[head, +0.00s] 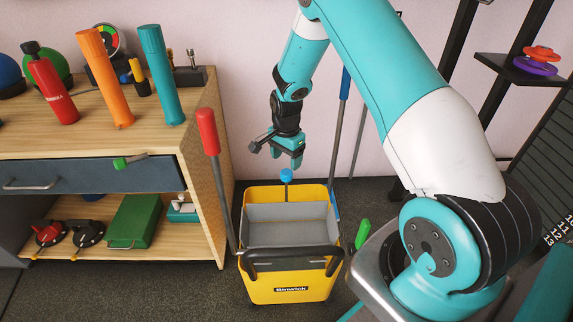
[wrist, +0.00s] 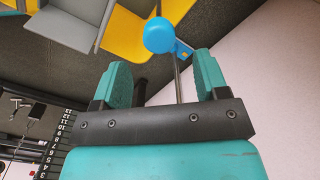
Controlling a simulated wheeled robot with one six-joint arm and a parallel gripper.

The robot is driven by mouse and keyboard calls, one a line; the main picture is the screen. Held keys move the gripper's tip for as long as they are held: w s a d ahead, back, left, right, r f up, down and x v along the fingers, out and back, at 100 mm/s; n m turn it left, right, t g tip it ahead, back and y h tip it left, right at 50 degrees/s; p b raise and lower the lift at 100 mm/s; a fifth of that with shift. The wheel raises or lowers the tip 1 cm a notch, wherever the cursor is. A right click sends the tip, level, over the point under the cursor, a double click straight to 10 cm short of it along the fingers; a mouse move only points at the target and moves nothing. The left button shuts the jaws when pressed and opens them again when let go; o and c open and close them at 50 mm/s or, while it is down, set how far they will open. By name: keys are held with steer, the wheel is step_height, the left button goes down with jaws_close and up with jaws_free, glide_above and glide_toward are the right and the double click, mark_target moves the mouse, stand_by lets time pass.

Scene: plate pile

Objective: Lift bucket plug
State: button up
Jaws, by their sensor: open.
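The yellow bucket (head: 288,291) stands on the floor right of the wooden cabinet, with a grey insert (head: 290,232) and a dark handle across its front. A round blue knob (head: 286,175), which looks like the plug's top, stands up at the bucket's back edge. My gripper (head: 287,160) hangs just above this knob, open and empty. In the wrist view the blue knob (wrist: 159,35) shows just beyond and between my open fingertips (wrist: 162,76). I cannot tell whether a thin rod beside it belongs to the plug. The plug's lower part is hidden.
A red-topped pole (head: 207,130) leans between the cabinet and bucket. A blue pole (head: 341,110) stands behind, near the wall. A green-tipped handle (head: 362,234) is right of the bucket. The wooden cabinet (head: 215,180) holds bottles and tools. Carpet in front is clear.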

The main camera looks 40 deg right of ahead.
mark_target(286, 172)
step_height(286, 172, up, 12)
steer(key=p, duration=0.3)
steer(key=shift+r, duration=0.15)
steer(key=s+a+r+n+y, duration=0.2)
steer(key=s+a+r+n, duration=0.7)
steer(key=s+a+n, duration=0.3)
steer(key=s+a+r+n+y, duration=0.2)
steer(key=s+a+r+n, duration=0.9)
steer(key=s, duration=0.4)
step_height(286, 172, up, 28)
steer(key=s+a+p, duration=0.1)
steer(key=p, duration=2.7)
steer(key=shift+f, duration=0.15)
